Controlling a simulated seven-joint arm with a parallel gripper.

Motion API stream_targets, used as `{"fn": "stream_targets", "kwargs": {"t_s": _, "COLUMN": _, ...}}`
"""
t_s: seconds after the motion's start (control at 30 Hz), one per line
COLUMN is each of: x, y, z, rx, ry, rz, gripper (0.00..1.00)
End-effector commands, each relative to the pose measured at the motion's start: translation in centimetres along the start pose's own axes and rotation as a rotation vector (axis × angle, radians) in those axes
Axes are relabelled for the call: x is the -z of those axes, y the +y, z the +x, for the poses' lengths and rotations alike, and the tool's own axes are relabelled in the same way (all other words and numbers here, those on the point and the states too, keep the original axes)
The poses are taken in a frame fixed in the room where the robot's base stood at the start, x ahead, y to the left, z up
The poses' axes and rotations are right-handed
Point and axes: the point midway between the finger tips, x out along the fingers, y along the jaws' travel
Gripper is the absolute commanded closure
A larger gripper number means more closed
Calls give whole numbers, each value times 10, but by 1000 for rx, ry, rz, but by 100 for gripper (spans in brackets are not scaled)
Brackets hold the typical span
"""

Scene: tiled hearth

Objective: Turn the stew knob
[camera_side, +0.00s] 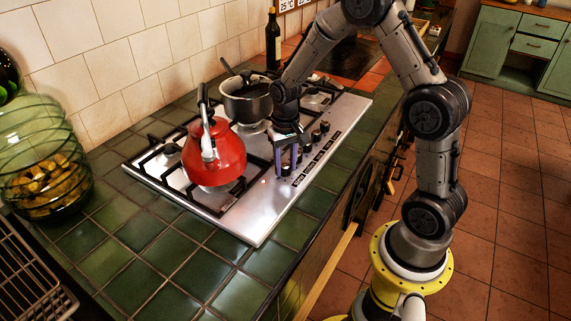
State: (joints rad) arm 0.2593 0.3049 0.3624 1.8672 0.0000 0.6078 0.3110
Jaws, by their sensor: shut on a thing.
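The stove knobs are small black knobs in a row along the right side of the steel gas hob (256,229). My gripper (286,172) points down at the near end of this row. Its fingers are shut on a black knob (286,169), which shows low between the fingertips and is partly hidden by them. Other knobs (316,136) stand free just beyond my gripper. I cannot tell from the picture which knob is the stew knob, or its turn angle.
A red kettle (228,152) stands on the hob left of my gripper. A dark pot (246,104) with a handle sits behind it. A wine bottle (273,45) stands at the back. The front green tiles (160,240) are clear.

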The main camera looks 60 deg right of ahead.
Motion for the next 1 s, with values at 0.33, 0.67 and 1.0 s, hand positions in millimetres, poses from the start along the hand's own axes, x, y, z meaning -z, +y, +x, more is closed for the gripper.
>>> {"fn": "stream_targets", "kwargs": {"t_s": 0.33, "x": 1, "y": 0, "z": -2, "rx": 1, "ry": 4, "rz": 97, "gripper": 100}}
{"fn": "stream_targets", "kwargs": {"t_s": 0.67, "x": 1, "y": 0, "z": -2, "rx": 2, "ry": 4, "rz": 105, "gripper": 100}}
{"fn": "stream_targets", "kwargs": {"t_s": 1.0, "x": 1, "y": 0, "z": -1, "rx": 1, "ry": 3, "rz": 104, "gripper": 29}}
